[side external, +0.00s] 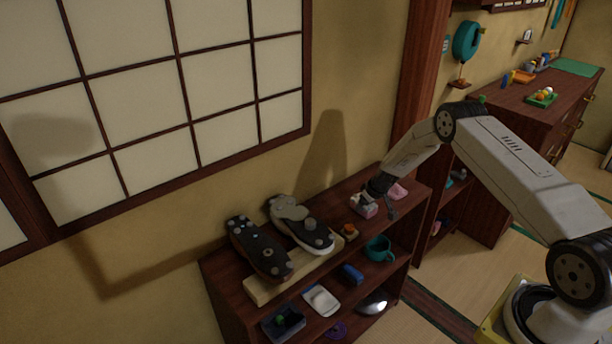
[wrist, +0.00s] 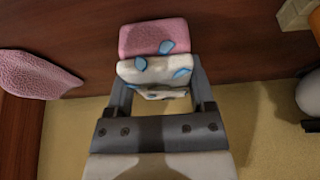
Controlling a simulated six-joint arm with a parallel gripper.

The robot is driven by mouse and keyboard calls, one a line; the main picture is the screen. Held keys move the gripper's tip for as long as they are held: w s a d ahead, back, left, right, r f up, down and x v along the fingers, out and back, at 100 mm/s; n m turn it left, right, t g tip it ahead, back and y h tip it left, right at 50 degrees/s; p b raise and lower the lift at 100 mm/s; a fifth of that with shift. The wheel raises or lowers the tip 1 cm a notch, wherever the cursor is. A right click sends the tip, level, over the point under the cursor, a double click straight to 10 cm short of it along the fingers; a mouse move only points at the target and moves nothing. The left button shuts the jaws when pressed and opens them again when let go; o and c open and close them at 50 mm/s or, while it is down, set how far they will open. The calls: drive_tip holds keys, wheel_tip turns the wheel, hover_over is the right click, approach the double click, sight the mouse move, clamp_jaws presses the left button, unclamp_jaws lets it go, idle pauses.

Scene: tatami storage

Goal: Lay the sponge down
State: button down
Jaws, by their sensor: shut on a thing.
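The sponge looks to be the block with a pink layer and a white, blue-patched layer (wrist: 152,38), held between the fingers of my gripper (wrist: 160,76). In the side view this pink and white block (side external: 363,208) is at the top of the dark wooden shelf unit (side external: 345,192), near its right part. My gripper (side external: 377,202) is shut on it from the right. I cannot tell whether the block touches the shelf top. The fingers hide part of its sides.
A pink, rough-surfaced piece (wrist: 38,75) lies beside the held block; the side view shows it too (side external: 398,191). A small orange-brown item (side external: 350,231) and two dark footwear-like objects (side external: 258,250) on a pale board stand left. A teal mug (side external: 379,249) is on the shelf below.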

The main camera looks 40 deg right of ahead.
drive_tip(key=shift+f, duration=0.15)
unclamp_jaws()
drive_tip(key=shift+v, duration=3.85)
drive_tip(key=shift+s+d, duration=0.15)
drive_tip(key=shift+d, duration=0.05)
